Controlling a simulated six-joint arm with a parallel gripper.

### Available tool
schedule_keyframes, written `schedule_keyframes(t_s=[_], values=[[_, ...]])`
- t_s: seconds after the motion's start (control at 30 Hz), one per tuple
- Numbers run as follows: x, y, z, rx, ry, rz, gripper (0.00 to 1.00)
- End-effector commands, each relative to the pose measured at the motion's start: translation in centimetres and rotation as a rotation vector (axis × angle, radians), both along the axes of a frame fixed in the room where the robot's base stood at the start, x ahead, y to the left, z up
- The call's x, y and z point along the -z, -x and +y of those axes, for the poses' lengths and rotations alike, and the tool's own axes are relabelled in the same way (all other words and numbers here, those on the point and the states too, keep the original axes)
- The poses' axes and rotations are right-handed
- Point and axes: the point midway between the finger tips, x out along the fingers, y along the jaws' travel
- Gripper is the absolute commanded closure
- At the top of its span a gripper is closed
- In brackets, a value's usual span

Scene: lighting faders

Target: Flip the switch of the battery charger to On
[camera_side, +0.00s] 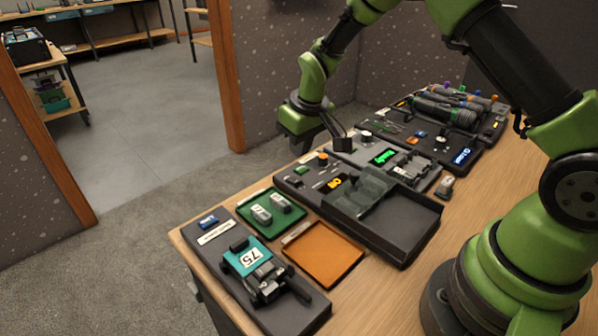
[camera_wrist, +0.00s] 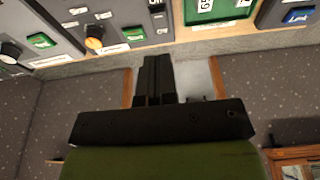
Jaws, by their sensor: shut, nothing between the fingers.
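I cannot read which unit is labelled as the battery charger. A dark panel unit (camera_side: 312,196) with an orange lit display (camera_side: 335,183), an orange knob (camera_side: 323,158) and a green rocker-like piece (camera_side: 300,170) stands mid-bench. In the wrist view the orange knob (camera_wrist: 94,43) and a green piece (camera_wrist: 135,33) show at the top. A grey unit with a green lit display (camera_side: 383,157) and a white knob (camera_side: 366,136) stands behind it. My gripper (camera_side: 340,136) is shut and empty, above the rear edge of these units. Its closed fingers also show in the wrist view (camera_wrist: 157,65). Switch positions are too small to tell.
A green tray (camera_side: 261,228) with grey pieces, an orange tray (camera_side: 322,258) and a unit with a teal "75" part (camera_side: 243,258) lie at the front. A unit with a blue display (camera_side: 462,156) and tools stands farther back. Bare wood (camera_side: 395,290) shows front right.

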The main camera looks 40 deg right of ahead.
Motion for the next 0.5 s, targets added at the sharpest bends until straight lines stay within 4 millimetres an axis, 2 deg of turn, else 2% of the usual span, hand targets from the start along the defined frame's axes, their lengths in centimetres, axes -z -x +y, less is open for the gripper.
schedule_keyframes(t_s=[0.03, 0.2, 0.37, 0.5], values=[[1.2, -0.2, 0.0, 0.000, 0.000, 0.004, 1.00], [4.4, -0.5, 0.0, 0.000, 0.000, 0.005, 1.00], [6.2, -0.3, 0.0, 0.000, 0.000, 0.002, 1.00], [6.9, -0.3, 0.0, 0.000, 0.000, 0.000, 1.00]])
